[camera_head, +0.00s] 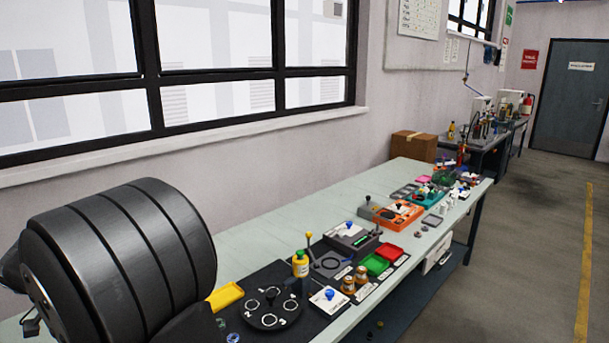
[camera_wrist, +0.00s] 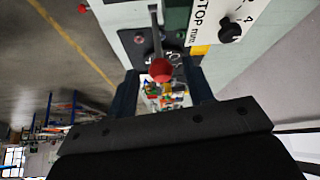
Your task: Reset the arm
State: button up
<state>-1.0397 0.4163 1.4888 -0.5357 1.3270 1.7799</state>
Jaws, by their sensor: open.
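My gripper (camera_wrist: 161,88) shows in the wrist view as two dark fingers set apart, with nothing visibly held between them. A red ball knob (camera_wrist: 160,70) on a grey lever appears in the gap between the fingers. I cannot tell how far it is from them or whether either finger touches it. My gripper is not visible in the head view.
In the wrist view, a white panel (camera_wrist: 238,18) marked STOP with a black dial (camera_wrist: 230,31) is beyond the fingers. In the head view, a long workbench (camera_head: 262,229) holds a black numbered disc (camera_head: 270,308), red tray (camera_head: 389,252), green tray (camera_head: 375,265) and yellow bottle (camera_head: 300,264).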

jog(key=v, duration=1.1)
jog(key=x, duration=1.8)
jog(key=w+d+f+g+y, duration=0.3)
jog(key=w+d+g+y, duration=0.2)
jog(key=g+y, duration=0.2)
jog(key=shift+m+y, duration=0.3)
jog(key=shift+v, duration=2.4)
